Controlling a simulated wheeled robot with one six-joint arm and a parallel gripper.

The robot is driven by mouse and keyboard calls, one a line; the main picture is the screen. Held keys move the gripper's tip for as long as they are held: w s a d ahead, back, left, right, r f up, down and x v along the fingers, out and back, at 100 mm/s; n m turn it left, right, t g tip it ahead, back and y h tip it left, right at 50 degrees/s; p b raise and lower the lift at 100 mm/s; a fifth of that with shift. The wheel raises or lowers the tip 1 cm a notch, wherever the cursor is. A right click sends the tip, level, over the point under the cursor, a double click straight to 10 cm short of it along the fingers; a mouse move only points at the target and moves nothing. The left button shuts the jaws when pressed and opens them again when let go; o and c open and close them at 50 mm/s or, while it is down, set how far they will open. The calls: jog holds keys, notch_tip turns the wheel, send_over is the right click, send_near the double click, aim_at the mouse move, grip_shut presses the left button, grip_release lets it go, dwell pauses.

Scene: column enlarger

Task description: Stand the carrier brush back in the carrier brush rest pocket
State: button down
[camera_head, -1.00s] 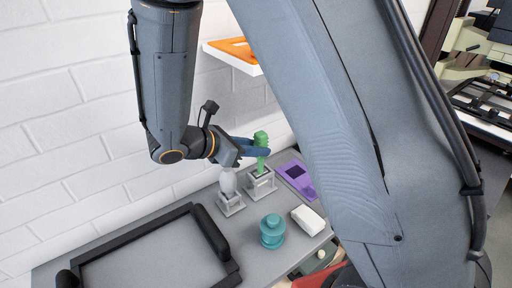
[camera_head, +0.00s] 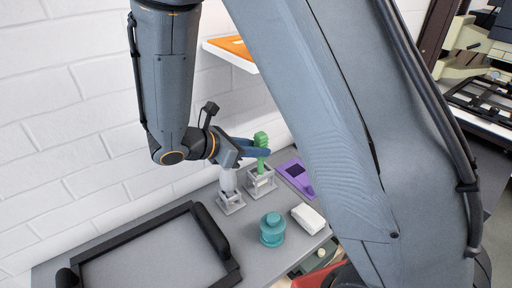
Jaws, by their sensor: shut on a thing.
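The green carrier brush (camera_head: 261,139) stands roughly upright at the back of the bench. My gripper (camera_head: 256,152) is shut on it, with blue fingers around its upper part. Its lower end is at the opening of a small grey open-framed rest pocket (camera_head: 261,189). The fingers and frame partly hide that end, so I cannot tell whether it touches the bottom.
A second grey rest (camera_head: 231,206) holding a pale rounded item (camera_head: 228,182) stands close on the left. A teal jar (camera_head: 272,231), white block (camera_head: 308,219) and purple item (camera_head: 296,178) are nearby. A black-rimmed tray (camera_head: 150,232) lies front left. A white shelf (camera_head: 232,57) hangs above.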

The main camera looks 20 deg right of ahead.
jog(key=shift+f+b, duration=0.35)
jog(key=shift+f, duration=0.3)
jog(key=c, duration=1.4)
grip_release()
jog(key=shift+a, duration=0.1)
jog(key=p+v, duration=0.4)
jog(key=v, duration=0.4)
dwell(0.5)
dwell(0.3)
jog(key=b+v, duration=0.2)
jog(key=v, duration=0.5)
jog(key=shift+a+r, duration=0.15)
jog(key=shift+a, duration=0.15)
jog(key=shift+s, duration=0.15)
